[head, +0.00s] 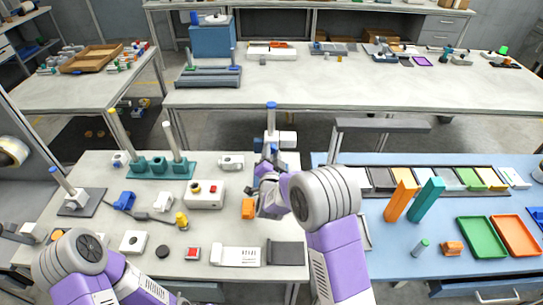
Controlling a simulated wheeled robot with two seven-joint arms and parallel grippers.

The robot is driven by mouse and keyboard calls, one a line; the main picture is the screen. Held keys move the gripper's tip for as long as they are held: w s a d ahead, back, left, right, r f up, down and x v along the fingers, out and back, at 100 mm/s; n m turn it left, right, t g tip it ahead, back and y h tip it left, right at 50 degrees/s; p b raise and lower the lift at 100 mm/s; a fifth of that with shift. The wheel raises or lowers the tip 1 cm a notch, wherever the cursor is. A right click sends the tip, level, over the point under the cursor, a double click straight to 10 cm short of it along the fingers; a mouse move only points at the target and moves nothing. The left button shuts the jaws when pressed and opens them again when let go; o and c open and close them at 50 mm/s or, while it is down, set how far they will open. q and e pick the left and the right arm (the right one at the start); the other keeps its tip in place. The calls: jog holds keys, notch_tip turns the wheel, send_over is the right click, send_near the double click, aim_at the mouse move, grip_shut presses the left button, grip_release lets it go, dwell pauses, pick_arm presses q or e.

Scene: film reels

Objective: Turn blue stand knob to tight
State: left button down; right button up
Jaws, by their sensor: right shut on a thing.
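A stand with a blue-capped upright post (271,120) stands at the back right of the near left table. A pale clamp block (288,138) sits on the post. My right gripper (268,158) is at the lower part of this stand, shut on a small blue part that looks like the stand's knob. The fingers and wrist hide most of the knob, so I cannot tell how it is turned. My left arm shows at the bottom left, but its gripper is out of view.
An orange block (248,208) lies just left of my right wrist. A white box with buttons (205,195) and a teal stand base (158,168) are farther left. Orange and teal upright blocks (400,200) stand on the blue table at right. A gap separates the back table (350,90).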

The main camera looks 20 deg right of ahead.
jog(key=o, duration=1)
jog(key=shift+o, duration=0.2)
jog(key=shift+s, duration=0.15)
jog(key=v, duration=0.7)
jog(key=shift+s, duration=0.2)
jog(key=shift+a+r, duration=0.15)
